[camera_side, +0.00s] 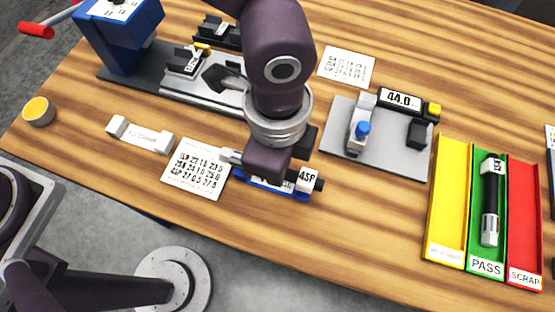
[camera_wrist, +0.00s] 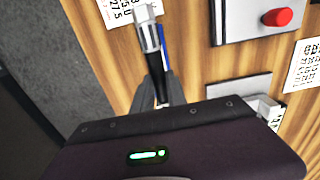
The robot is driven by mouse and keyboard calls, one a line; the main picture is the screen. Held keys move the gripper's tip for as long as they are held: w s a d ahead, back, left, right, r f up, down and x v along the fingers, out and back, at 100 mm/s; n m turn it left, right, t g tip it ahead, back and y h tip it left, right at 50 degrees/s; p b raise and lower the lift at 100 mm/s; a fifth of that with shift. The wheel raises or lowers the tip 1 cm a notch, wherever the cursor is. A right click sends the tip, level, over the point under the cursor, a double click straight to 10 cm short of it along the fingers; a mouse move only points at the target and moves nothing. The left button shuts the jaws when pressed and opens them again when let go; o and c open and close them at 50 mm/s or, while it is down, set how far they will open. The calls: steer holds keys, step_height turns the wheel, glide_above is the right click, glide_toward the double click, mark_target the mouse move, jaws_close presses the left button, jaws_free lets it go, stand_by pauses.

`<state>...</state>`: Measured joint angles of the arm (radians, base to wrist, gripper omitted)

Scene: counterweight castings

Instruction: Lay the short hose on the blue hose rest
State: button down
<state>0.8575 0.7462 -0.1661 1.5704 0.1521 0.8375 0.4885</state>
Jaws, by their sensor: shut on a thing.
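The short hose is black with a silver end fitting (camera_wrist: 149,36) and a white tag (camera_side: 307,180) reading something like "4SF". My gripper (camera_side: 268,168) is shut around its middle, and the jaws also show in the wrist view (camera_wrist: 158,92). The blue hose rest (camera_side: 290,194) is directly under my gripper and the hose, lying along the same direction. A strip of its blue shows beside the hose in the wrist view (camera_wrist: 164,45). My gripper hides most of the hose's middle, so I cannot tell whether the hose touches the rest.
A white rest (camera_side: 145,136) and a printed card (camera_side: 197,169) lie to the left. A grey gauge plate (camera_side: 385,155) with a "44.0" display is at right. Beyond it are yellow (camera_side: 447,200), green PASS (camera_side: 487,265) and red SCRAP (camera_side: 523,225) channels; the green one holds another black hose (camera_side: 491,202).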

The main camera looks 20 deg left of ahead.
steer(key=shift+f, duration=0.65)
steer(key=c, duration=1.3)
jaws_free()
steer(key=shift+o, duration=0.2)
steer(key=shift+r, duration=3.45)
